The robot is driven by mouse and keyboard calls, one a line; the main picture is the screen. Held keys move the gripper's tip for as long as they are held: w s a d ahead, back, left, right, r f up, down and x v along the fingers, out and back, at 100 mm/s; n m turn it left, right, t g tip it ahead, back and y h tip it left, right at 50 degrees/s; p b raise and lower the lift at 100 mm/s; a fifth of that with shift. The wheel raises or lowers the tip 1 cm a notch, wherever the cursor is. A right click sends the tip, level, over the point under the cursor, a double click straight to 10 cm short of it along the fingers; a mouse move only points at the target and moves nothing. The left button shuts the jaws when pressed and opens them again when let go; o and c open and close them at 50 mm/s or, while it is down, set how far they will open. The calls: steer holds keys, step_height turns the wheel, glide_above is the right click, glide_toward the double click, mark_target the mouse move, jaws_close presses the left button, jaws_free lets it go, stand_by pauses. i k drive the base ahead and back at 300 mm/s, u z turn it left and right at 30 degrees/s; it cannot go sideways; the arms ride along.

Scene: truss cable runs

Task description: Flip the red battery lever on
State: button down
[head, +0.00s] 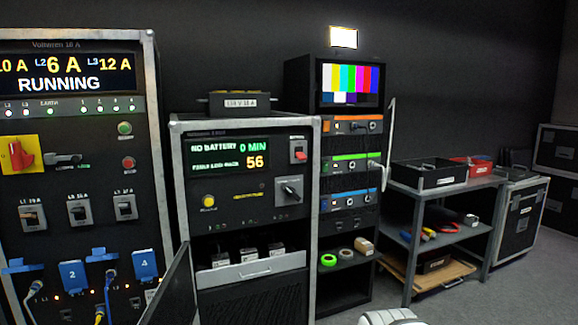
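The middle rack (177,215) has a small red lever (299,153) on a light plate at the upper right of its panel. It is too small to tell its position. Its display (229,156) reads "NO BATTERY 0 MIN" and shows 56 below. A dark rotary handle (290,190) on a grey plate sits under the red lever, and a yellow button (209,201) is at the panel's left. Several dark blocks sit in an open drawer (255,270) lower down.
The left cabinet (75,125) reads "RUNNING" and carries a red rotary switch (19,156) on yellow. A dark panel (172,290) juts out at the middle rack's lower left. To the right stand a monitor rack (350,225), a shelf cart (445,190) and a case (517,220).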

mark_target(301, 155)
steer(key=u, duration=0.1)
steer(key=i, duration=0.9)
steer(key=z, duration=0.1)
